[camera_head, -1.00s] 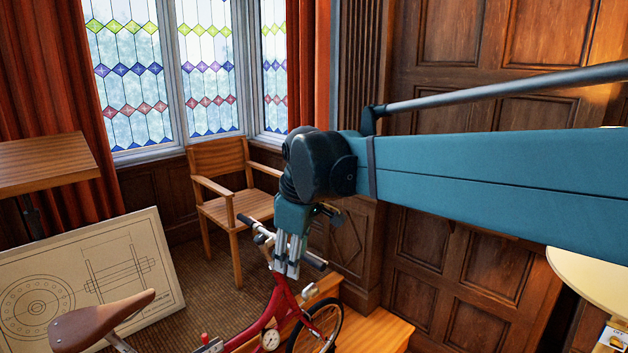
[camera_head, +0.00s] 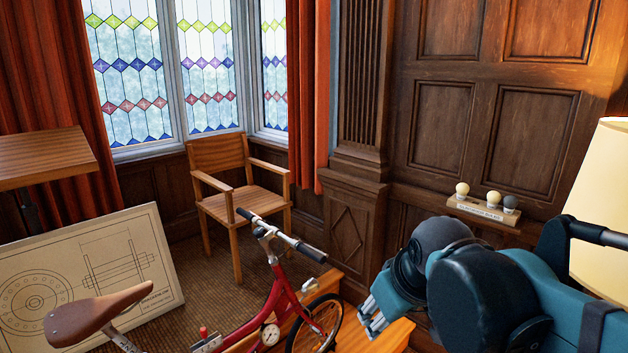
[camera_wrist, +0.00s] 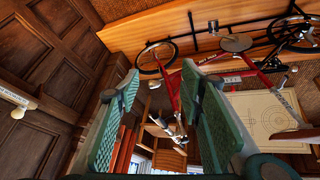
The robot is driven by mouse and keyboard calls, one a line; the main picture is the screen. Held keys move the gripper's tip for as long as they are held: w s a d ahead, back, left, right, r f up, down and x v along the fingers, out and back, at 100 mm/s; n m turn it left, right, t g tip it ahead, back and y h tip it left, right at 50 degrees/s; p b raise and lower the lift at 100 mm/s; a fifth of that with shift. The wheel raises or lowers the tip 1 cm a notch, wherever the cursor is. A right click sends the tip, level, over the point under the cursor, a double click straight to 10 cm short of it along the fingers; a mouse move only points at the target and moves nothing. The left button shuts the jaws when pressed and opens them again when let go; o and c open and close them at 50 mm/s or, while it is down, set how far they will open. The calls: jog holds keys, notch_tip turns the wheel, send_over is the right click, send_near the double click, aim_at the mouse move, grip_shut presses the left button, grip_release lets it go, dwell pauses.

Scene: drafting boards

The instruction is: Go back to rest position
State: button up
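My gripper (camera_head: 371,318) is at the lower right of the head view, beside the red bicycle's (camera_head: 283,290) front wheel in the picture. My arm is folded in close to the camera at the lower right. In the wrist view my gripper (camera_wrist: 160,75) shows two green-padded fingers apart with nothing held between them. The red bicycle (camera_wrist: 172,92) also shows beyond the fingers there. I cannot tell the exact distance from the fingers to the bicycle.
A wooden chair (camera_head: 240,205) stands by the window. A drawing board (camera_head: 150,245) leans at the left under a wooden desk top (camera_head: 45,158). A small rack (camera_head: 480,208) with round bulbs is on the panelled wall. A cream lampshade (camera_head: 600,190) is at the right edge.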

jog(key=s+d+f+m+t+b, duration=0.1)
jog(key=s+d+f+m, duration=0.4)
jog(key=s+d+f, duration=0.2)
notch_tip(320, 180, down, 2)
jog(key=shift+s+d+f+h, duration=0.15)
jog(key=shift+s+h, duration=0.25)
jog(key=shift+s, duration=0.55)
dwell(1.6)
